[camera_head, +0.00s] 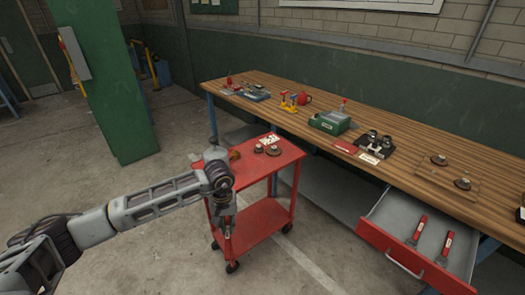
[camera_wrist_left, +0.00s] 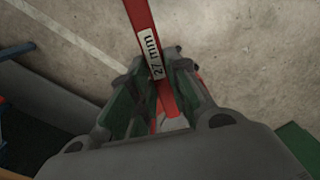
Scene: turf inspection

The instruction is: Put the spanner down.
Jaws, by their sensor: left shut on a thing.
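My left gripper (camera_wrist_left: 158,75) is shut on a red spanner (camera_wrist_left: 143,22) with a white label reading 27 mm. In the left wrist view the spanner's handle runs up out of the picture, with bare concrete floor behind it. In the head view my left gripper (camera_head: 227,220) points down at the left side of the red trolley; the held spanner is hard to make out there. Two other red spanners, one on the left (camera_head: 417,230) and one on the right (camera_head: 446,246), lie in the open drawer (camera_head: 390,217) under the bench. My right gripper is not in view.
The red trolley (camera_head: 262,217) has several small dark parts on its top. The wooden bench (camera_head: 400,155) carries a green box (camera_head: 330,122), binoculars (camera_head: 376,144) and other items. The floor in front is clear.

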